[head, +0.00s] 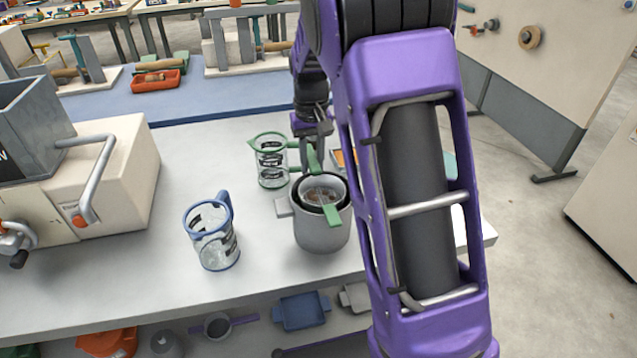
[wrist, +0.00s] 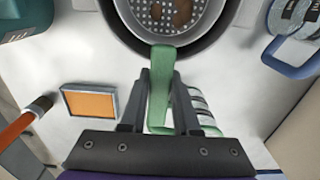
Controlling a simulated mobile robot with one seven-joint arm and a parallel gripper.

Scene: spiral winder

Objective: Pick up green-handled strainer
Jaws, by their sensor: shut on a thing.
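The green-handled strainer (head: 320,195) sits in the mouth of a grey pot (head: 321,236) on the white bench. One green handle (head: 333,215) points toward the near side in the head view; another rises at the far side by my gripper (head: 310,140). In the wrist view the strainer's perforated bowl (wrist: 172,14) holds some brown pieces. There my gripper (wrist: 161,85) is shut on a green handle (wrist: 162,75), one finger on each side. The bowl still appears to be within the dark rim of the pot. My arm hides the bench to the right.
A green-rimmed clear jug (head: 270,160) stands close behind and left of the pot. A blue-rimmed jug (head: 213,235) stands to the left. An orange-topped block (wrist: 90,103) and an orange-handled tool (wrist: 22,125) lie nearby. The bench's front left is clear.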

